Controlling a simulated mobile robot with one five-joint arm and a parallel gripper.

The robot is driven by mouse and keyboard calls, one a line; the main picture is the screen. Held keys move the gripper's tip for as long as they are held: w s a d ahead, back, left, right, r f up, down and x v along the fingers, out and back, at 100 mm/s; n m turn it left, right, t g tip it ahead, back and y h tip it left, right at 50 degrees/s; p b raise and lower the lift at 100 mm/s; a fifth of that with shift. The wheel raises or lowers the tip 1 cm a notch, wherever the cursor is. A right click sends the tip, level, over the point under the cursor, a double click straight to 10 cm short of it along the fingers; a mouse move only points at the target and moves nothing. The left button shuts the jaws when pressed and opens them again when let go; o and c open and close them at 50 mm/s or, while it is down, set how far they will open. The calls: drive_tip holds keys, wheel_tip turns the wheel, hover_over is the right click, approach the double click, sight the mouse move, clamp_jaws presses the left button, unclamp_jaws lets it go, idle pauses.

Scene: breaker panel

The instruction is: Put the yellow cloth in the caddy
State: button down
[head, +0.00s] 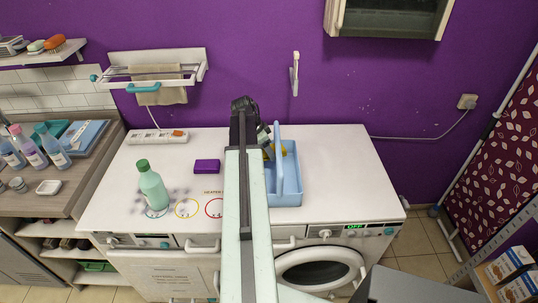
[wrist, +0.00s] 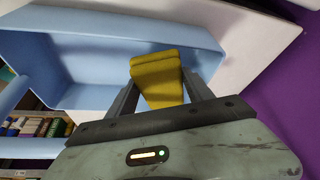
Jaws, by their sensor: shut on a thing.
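The yellow cloth (wrist: 155,80) is a folded strip between the fingers of my gripper (wrist: 158,88) in the wrist view. My gripper is shut on it. The light blue caddy (wrist: 95,62) lies behind the cloth in that view, with its inside showing. In the head view the caddy (head: 288,186) stands on the white worktop with its handle raised. A bit of the yellow cloth (head: 283,150) shows by the caddy's back end. My arm hides the fingers in the head view (head: 268,150), and I cannot tell the cloth's exact height over the caddy.
A purple sponge (head: 207,166) and a green bottle (head: 152,185) stand on the white worktop (head: 340,170) left of my arm. A power strip (head: 158,137) lies at the back. The worktop right of the caddy is clear. A purple wall rises behind.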

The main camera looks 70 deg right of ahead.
drive_tip(key=f+b, duration=0.1)
drive_tip(key=f, duration=0.1)
drive_tip(key=d+f+b, duration=0.1)
drive_tip(key=f+b, duration=0.1)
drive_tip(key=shift+f+b, duration=0.2)
drive_tip(key=shift+b, duration=0.3)
drive_tip(key=shift+w+a+r+p, duration=0.15)
drive_tip(key=shift+r+p, duration=0.15)
drive_tip(key=shift+c, duration=2.1)
unclamp_jaws()
drive_tip(key=shift+f, duration=0.1)
drive_tip(key=shift+r+p, duration=0.3)
drive_tip(key=shift+r, duration=0.1)
drive_tip(key=p+v, duration=1)
drive_tip(key=v, duration=0.1)
drive_tip(key=shift+r, duration=0.15)
